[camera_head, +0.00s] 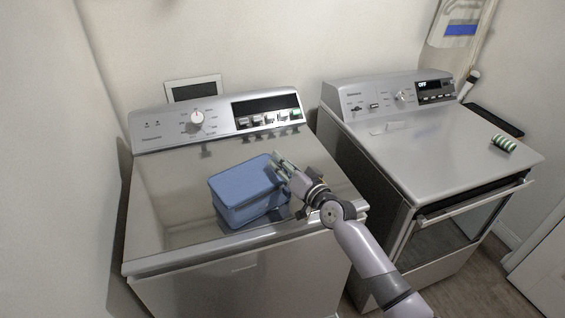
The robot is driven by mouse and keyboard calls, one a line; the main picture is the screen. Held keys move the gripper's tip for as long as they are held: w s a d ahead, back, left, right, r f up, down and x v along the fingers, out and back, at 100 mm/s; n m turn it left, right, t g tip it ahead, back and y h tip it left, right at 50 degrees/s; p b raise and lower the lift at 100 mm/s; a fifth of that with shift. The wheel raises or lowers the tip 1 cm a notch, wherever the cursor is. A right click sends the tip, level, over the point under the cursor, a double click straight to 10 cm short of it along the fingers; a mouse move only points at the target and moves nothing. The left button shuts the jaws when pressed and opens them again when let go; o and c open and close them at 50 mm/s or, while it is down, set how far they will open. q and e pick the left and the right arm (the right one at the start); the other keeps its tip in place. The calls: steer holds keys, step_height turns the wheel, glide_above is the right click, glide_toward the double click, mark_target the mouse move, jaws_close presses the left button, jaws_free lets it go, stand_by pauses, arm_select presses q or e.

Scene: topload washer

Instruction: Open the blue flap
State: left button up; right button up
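A blue box (245,191) stands on the closed, shiny lid of the topload washer (170,185), right of the lid's middle. Its blue top, which looks like a flap, lies flat and closed. My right gripper (279,170) comes in from the lower right and is at the box's right side, with its fingers near the upper right edge. I cannot tell whether the fingers touch the box or how far apart they are. Part of the box's right side is hidden behind the gripper. My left gripper is not in view.
The washer's control panel (215,117) with a dial rises behind the lid. A second appliance (420,140) with a front door handle stands to the right, with a striped green and white roll (503,143) on top. The left part of the lid is clear.

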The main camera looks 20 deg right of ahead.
steer(key=shift+c, duration=0.2)
jaws_close()
stand_by(0.7)
